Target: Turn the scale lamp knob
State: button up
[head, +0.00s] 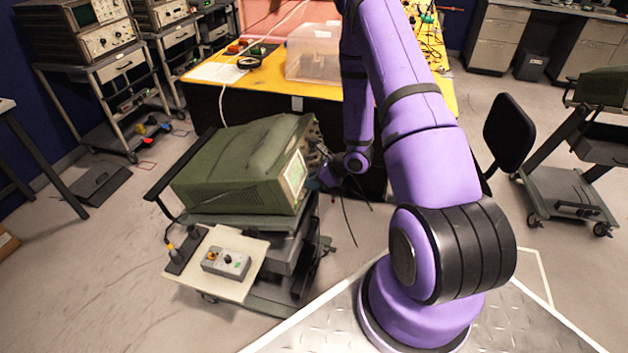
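A green oscilloscope (245,170) sits on a cart in the middle left of the head view. Its lit screen (296,174) and narrow control panel (312,135) face right and are seen at a steep angle. I cannot pick out the scale lamp knob among the small controls. My purple arm reaches forward and bends down beside the panel. My gripper (328,174) is close to the panel, right of the screen. Its fingers are small, dark and partly hidden, so I cannot tell whether they touch a knob or are open.
The cart (275,292) has a pale board (218,285) holding a small grey control box (226,262). Thin dark cables hang below my gripper. A yellow-topped bench (270,82) with a clear plastic box (313,52) stands behind. A black chair (510,132) is at right.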

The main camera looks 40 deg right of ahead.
jog(key=v, duration=1)
jog(key=shift+s+d+r, duration=0.2)
jog(key=shift+s+r, duration=0.05)
jog(key=s+a+r+n+g+y, duration=0.1)
jog(key=a+r+n, duration=0.4)
jog(key=r, duration=0.3)
jog(key=a+r+n+g+y, duration=0.1)
jog(key=a+r+n+g, duration=0.1)
jog(key=a+r+n, duration=0.45)
jog(key=s+a+r+n+g+y, duration=0.1)
jog(key=a+r+n, duration=0.2)
jog(key=r, duration=0.6)
jog(key=s+a+r+n+t+h, duration=0.1)
jog(key=s+a+r+n+h, duration=0.2)
jog(key=s+r+n+h, duration=0.5)
jog(key=s+r+n, duration=0.6)
jog(key=s+r, duration=0.2)
jog(key=s, duration=0.2)
jog(key=shift+r+t, duration=0.35)
jog(key=shift+t, duration=0.05)
